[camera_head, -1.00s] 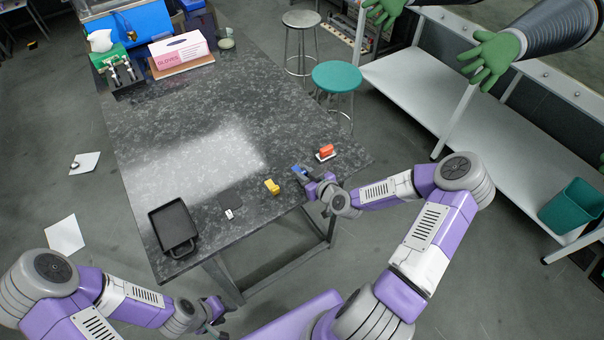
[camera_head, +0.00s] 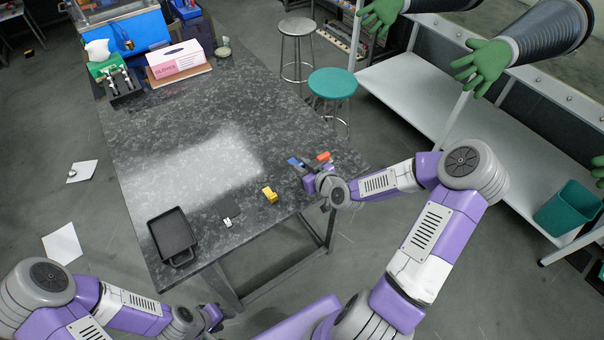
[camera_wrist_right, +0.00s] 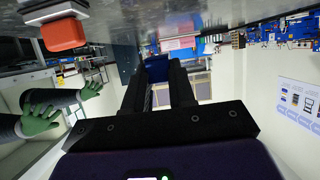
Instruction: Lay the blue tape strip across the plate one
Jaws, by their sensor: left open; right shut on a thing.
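My right gripper (camera_head: 298,168) is shut on a blue piece (camera_head: 294,161), which looks like the blue tape strip, near the table's right end. The blue piece also shows between the fingers in the right wrist view (camera_wrist_right: 155,69). It appears held above the table, but the exact gap is unclear. A small dark plate (camera_head: 229,206) lies flat near the table's front edge, left of the right gripper; I cannot tell for certain that it is plate one. My left gripper (camera_head: 217,318) is open and empty, low in front of the table.
A yellow block (camera_head: 269,194) stands between the dark plate and my right gripper. An orange block (camera_head: 323,156) is just beside that gripper; it shows in the wrist view (camera_wrist_right: 64,34). A black tray (camera_head: 153,228) lies at the table's left front. The table middle (camera_head: 200,150) is clear.

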